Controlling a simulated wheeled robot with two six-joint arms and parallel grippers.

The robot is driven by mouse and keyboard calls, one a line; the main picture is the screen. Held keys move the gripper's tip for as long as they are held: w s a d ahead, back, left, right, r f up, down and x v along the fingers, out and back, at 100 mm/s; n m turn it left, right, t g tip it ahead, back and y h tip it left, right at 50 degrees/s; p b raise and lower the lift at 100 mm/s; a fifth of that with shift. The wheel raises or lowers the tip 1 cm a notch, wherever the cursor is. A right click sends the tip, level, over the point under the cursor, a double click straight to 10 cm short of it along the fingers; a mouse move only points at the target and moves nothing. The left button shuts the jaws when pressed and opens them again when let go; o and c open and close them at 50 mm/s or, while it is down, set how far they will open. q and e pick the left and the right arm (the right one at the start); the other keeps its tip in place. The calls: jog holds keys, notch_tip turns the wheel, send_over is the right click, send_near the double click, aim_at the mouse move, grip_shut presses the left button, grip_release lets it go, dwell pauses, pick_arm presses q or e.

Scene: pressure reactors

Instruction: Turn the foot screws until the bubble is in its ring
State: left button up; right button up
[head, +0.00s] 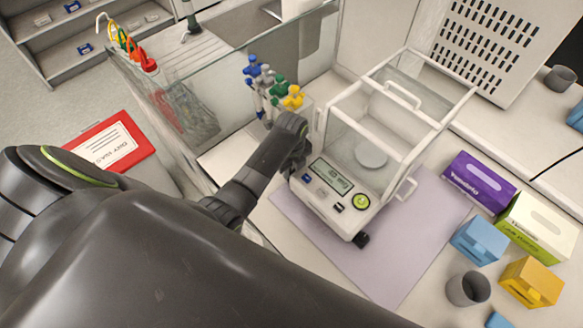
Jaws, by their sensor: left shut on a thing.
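The balance (318,203) with its clear glass draft shield (404,98) stands on a lilac mat (405,262). On its front panel, right of the display (331,176), is a round green bubble level (362,202). The bubble is too small to place within its ring. A black foot screw (361,240) shows at the balance's front right corner. My left gripper (290,170) is low at the balance's left front corner, shut on the left foot screw there, which the fingers hide. My right gripper is not in view.
Valves with blue, green and yellow knobs (278,88) stand close behind my left gripper. A glass screen (235,80) is to the left. Purple (479,181) and green-white (536,226) boxes, small blue and yellow boxes and a grey cup (468,289) lie right. The mat's front is clear.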

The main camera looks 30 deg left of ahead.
pick_arm(q)
jog(key=shift+n, duration=1.7)
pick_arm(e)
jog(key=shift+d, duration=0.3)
pick_arm(q)
jog(key=o, duration=0.7)
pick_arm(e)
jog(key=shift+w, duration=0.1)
